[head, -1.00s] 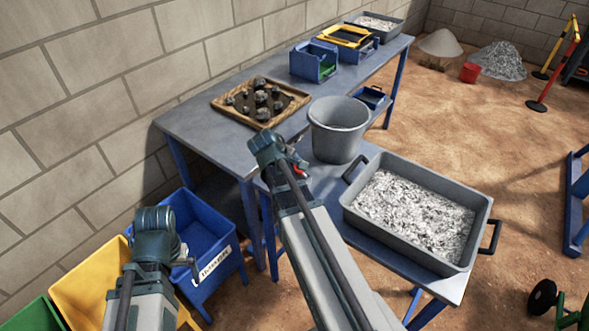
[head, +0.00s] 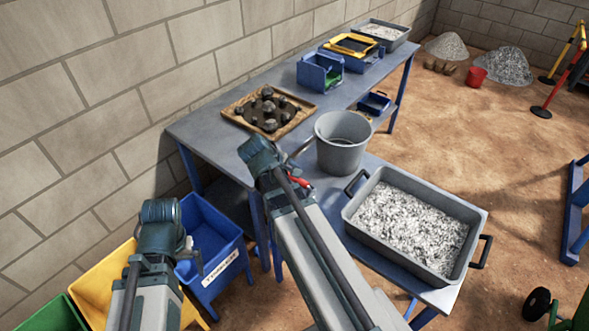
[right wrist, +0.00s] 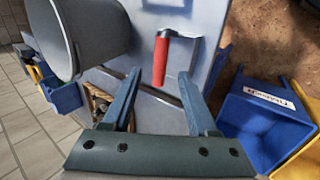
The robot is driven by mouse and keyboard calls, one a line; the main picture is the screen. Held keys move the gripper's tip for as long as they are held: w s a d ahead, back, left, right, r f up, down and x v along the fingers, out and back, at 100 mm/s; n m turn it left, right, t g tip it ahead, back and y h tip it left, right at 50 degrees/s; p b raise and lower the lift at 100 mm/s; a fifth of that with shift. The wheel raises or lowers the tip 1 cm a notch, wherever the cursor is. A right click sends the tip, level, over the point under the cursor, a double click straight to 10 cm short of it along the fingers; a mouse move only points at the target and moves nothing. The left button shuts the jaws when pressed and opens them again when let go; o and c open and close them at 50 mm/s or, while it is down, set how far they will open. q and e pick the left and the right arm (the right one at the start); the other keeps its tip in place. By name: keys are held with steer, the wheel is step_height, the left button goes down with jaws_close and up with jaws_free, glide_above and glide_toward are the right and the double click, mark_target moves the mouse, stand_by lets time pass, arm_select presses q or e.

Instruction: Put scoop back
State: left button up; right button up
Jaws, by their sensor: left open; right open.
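The scoop's red handle (right wrist: 161,60) lies on the grey bench, with a bent grey metal part beside it; I cannot make out the bowl. In the head view a bit of red (head: 299,181) shows beside my right wrist, left of the grey bucket (head: 340,148). My right gripper (right wrist: 159,76) is open and empty, its two blue fingers either side of the handle's near end in the picture; I cannot tell the height gap. My left gripper (head: 190,260) is open and empty over the blue bin.
A grey tub of pale gravel (head: 354,216) stands right of the bucket. A wooden tray (head: 236,120) of dark rocks lies behind on the long bench. Blue (head: 232,240), yellow and green bins stand at the lower left. The bucket also rises close by in the right wrist view (right wrist: 95,40).

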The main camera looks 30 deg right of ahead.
steer(key=shift+p+v, duration=0.6)
steer(key=shift+v, duration=0.6)
steer(key=s+a+f+g+y, duration=0.1)
steer(key=s+a, duration=0.5)
steer(key=a, duration=0.6)
steer(key=s+a+f+g+y, duration=0.1)
steer(key=s+a+y, duration=0.3)
steer(key=a, duration=0.8)
steer(key=s+f, duration=0.1)
steer(key=s, duration=0.1)
steer(key=shift+s+f+m+g, duration=0.35)
steer(key=shift+m+g, duration=0.05)
